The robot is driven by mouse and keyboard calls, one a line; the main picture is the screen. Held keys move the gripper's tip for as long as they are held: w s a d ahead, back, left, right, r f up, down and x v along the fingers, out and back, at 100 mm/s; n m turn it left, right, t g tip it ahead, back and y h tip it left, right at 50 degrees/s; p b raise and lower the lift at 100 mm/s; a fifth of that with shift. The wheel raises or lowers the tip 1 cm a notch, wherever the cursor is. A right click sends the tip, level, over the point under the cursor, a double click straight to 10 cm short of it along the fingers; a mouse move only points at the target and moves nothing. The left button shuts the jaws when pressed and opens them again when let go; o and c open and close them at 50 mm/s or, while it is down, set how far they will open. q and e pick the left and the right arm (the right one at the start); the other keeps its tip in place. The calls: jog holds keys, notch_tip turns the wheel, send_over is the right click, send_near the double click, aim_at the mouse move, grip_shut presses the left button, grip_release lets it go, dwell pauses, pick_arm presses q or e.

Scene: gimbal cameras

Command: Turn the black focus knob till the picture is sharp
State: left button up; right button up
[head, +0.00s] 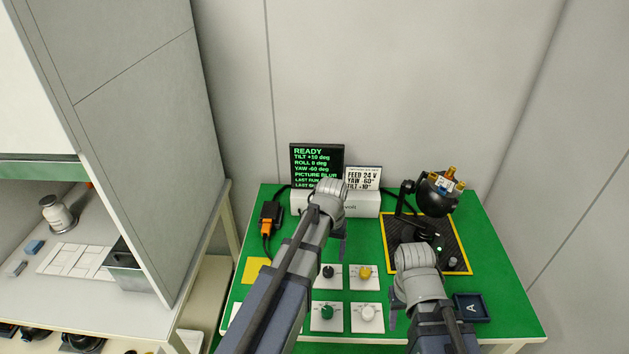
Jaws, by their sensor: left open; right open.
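The black focus knob (328,271) sits on a white plate on the green bench, in the back left of a group of knobs. A dark screen (317,166) at the back shows green text: READY, TILT +10 deg, ROLL 0 deg, YAW -60 deg, PICTURE BLUR; the lowest lines are partly covered. The dark round gimbal camera (434,197) stands on a black mat with a yellow border. My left gripper (338,228) is open, behind the black knob and apart from it, in front of the white box. My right gripper (415,283) is open, right of the knobs; its fingertips are mostly hidden.
Yellow (364,272), green (326,312) and white (367,312) knobs surround the black one closely. A printed card (362,178) reads FEED 24 V, YAW -60, TILT +10. An orange-black tool (268,222), a yellow pad (256,270) and a dark tray marked A (471,307) lie around.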

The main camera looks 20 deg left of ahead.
aim_at(328, 269)
dwell(0.4)
pick_arm(q)
jog(key=shift+w+r, duration=0.1)
jog(key=shift+r, duration=0.1)
notch_tip(328, 269, down, 8)
jog(key=b, duration=0.7)
jog(key=shift+b, duration=0.35)
jog(key=shift+c, duration=0.2)
grip_shut()
